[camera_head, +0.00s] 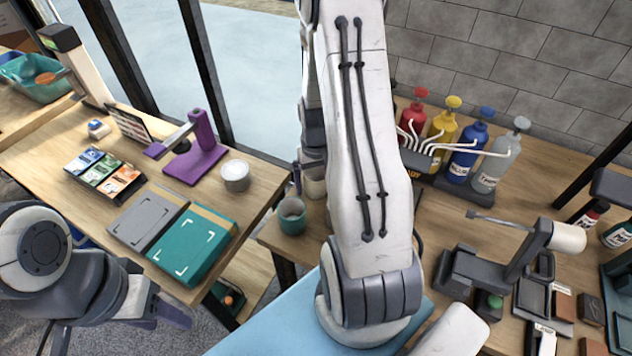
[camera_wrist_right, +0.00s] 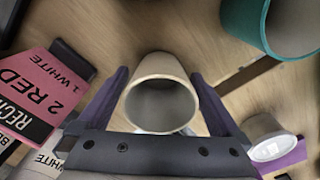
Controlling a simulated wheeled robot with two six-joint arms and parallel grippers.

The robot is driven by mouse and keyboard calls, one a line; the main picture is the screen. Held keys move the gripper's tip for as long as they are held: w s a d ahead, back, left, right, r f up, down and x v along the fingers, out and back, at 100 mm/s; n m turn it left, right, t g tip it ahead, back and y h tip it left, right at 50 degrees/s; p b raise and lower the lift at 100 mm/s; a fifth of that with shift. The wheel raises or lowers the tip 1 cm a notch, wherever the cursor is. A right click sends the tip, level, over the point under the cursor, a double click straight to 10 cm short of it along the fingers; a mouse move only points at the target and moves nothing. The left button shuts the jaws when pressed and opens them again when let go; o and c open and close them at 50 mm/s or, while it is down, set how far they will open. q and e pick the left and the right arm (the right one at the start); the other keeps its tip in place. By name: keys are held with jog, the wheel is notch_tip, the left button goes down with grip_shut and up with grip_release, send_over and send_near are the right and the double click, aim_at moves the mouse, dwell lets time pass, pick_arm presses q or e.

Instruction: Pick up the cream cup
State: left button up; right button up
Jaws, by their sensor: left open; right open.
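The cream cup (camera_wrist_right: 162,92) is in the right wrist view with its mouth toward the camera. In the head view only part of the cream cup (camera_head: 314,186) shows, behind my right arm. My right gripper (camera_wrist_right: 160,75) is open, with its two purple-grey fingers on either side of the cup. I cannot tell whether they touch it. In the head view my right arm hides most of that gripper. My left gripper (camera_head: 168,308) is open and empty at the lower left, in front of the left table and away from the cup.
A teal cup (camera_head: 291,216) stands close to the cream cup, near the table edge. A pink recipe card (camera_wrist_right: 38,92) lies left in the wrist view. Pump bottles (camera_head: 466,150) stand right of my right arm. A white tin (camera_head: 235,176) and a purple stand (camera_head: 200,160) are on the left table.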

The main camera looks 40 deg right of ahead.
jog(key=c, duration=1.2)
jog(key=shift+r, duration=0.1)
